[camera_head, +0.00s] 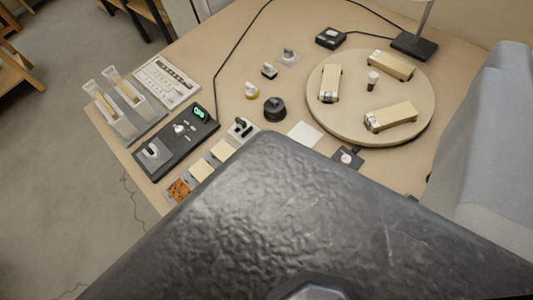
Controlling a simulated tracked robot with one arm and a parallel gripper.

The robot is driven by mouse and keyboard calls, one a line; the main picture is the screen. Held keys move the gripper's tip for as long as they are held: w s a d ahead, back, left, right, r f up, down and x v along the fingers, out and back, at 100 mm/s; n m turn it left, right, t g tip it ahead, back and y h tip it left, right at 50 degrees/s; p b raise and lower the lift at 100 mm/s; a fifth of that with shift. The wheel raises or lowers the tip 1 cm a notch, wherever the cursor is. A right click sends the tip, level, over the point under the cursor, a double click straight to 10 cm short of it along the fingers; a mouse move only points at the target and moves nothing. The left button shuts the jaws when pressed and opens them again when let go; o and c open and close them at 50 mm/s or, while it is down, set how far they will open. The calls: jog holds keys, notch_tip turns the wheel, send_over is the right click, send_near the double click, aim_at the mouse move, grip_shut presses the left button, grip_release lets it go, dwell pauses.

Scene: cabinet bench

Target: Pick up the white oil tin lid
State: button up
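I cannot tell for certain which item is the white oil tin lid. A small round item with a pale top and a yellowish base (251,91) stands on the tan bench, left of the turntable; its pale top may be the lid. A black round item with a knob (274,109) stands just right of and below it. A large dark, textured surface fills the lower middle and is probably part of my own body. It hides the near part of the bench. My gripper's fingers do not show.
A round turntable (371,137) with several wooden blocks stands at right. A lamp base (414,45) is behind it. At left are a dark control panel (172,152), glass tubes in a holder (117,107) and a white chart board (161,83). A grey-blue bulk (488,150) borders the right.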

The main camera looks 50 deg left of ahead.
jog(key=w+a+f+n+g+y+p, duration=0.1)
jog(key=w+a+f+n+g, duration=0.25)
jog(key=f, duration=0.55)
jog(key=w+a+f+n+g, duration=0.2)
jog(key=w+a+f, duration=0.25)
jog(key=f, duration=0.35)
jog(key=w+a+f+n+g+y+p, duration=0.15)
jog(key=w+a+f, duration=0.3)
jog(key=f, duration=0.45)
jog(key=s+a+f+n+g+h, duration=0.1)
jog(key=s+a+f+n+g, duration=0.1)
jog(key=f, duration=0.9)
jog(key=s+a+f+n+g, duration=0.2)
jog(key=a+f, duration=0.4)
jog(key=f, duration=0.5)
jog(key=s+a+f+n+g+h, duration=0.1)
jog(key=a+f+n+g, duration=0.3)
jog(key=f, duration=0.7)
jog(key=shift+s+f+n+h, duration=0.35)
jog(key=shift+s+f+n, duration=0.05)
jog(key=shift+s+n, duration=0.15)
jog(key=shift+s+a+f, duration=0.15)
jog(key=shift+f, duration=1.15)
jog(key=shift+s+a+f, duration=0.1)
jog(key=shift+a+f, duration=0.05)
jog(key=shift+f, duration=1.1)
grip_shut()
